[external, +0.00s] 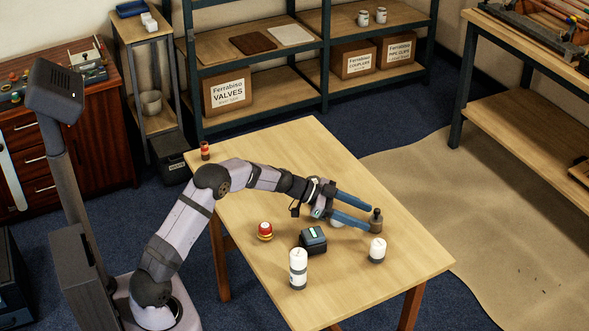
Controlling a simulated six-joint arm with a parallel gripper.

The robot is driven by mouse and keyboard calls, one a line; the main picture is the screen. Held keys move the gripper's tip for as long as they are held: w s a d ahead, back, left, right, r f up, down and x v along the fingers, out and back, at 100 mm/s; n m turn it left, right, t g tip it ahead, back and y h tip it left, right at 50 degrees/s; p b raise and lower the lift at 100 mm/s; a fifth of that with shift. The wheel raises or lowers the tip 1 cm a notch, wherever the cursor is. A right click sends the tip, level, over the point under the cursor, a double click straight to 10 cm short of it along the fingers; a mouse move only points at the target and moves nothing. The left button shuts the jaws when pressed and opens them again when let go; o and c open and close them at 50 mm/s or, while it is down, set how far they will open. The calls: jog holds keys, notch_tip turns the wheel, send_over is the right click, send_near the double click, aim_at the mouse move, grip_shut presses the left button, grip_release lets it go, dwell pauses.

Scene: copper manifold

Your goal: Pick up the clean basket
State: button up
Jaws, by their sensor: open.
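My gripper (368,215) reaches over the wooden table (300,150) with its two blue fingers spread apart and nothing visibly held. A small dark metal piece with a narrow top (376,222) stands at the fingertips, close to the lower finger; I cannot tell if they touch. A pale object (337,224) is partly hidden under the gripper. A tall white cylinder with grey bands (298,269) and a shorter white cylinder (377,251) stand nearer the front. I cannot tell which thing is the clean basket.
The table's right side is clear. Shelves with cardboard boxes (228,92) stand behind.

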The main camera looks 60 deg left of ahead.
aim_at(376, 219)
jog(key=shift+p+x, duration=0.9)
jog(key=shift+x, duration=1.7)
jog(key=shift+r, duration=0.1)
jog(key=c, duration=1.1)
